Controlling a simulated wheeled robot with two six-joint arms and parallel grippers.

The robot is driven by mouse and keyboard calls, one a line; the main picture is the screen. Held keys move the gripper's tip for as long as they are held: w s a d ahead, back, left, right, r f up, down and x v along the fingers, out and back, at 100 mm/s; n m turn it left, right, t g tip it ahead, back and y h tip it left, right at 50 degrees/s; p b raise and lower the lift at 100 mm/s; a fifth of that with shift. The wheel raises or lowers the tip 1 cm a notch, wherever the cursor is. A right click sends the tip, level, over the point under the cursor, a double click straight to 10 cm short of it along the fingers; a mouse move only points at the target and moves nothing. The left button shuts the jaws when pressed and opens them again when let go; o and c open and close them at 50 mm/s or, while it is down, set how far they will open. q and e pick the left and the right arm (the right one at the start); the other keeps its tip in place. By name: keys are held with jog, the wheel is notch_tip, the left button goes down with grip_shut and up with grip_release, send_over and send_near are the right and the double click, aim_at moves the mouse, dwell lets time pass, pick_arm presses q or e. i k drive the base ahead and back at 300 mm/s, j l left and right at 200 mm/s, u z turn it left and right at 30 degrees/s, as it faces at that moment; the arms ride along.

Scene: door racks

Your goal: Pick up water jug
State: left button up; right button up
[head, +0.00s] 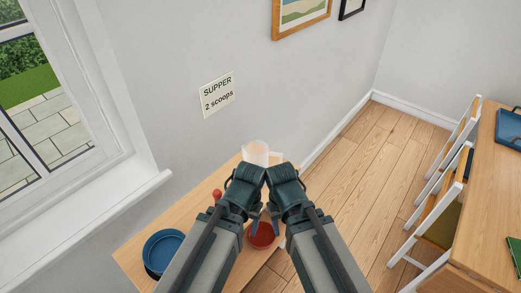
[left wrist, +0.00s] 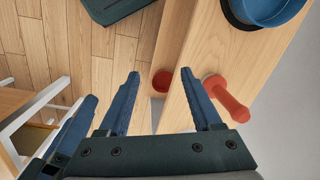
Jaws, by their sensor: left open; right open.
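A pale, translucent vessel (head: 256,151), probably the water jug, stands at the far end of the small wooden table (head: 136,257). My grippers partly cover it, and its handle cannot be made out. My left gripper (left wrist: 160,74) is open and empty above the table edge, its fingers pointing down. My right gripper (head: 276,212) is open beside it, close to the left one. Both are on the near side of the vessel, apart from it as far as I can tell. The vessel does not show in the left wrist view.
A blue bowl (head: 164,248) sits at the table's near left. A chair (head: 437,200) and larger table (head: 486,190) stand right. The floor between is clear.

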aim_at(256, 152)
jog(key=i+l, duration=0.1)
jog(key=l, duration=0.35)
jog(key=i+l, duration=0.1)
jog(key=l, duration=0.3)
jog(key=i+l, duration=0.1)
jog(key=l, duration=0.35)
jog(key=i+l, duration=0.15)
jog(key=l, duration=0.3)
jog(key=i+l+u, duration=0.1)
jog(key=l, duration=0.3)
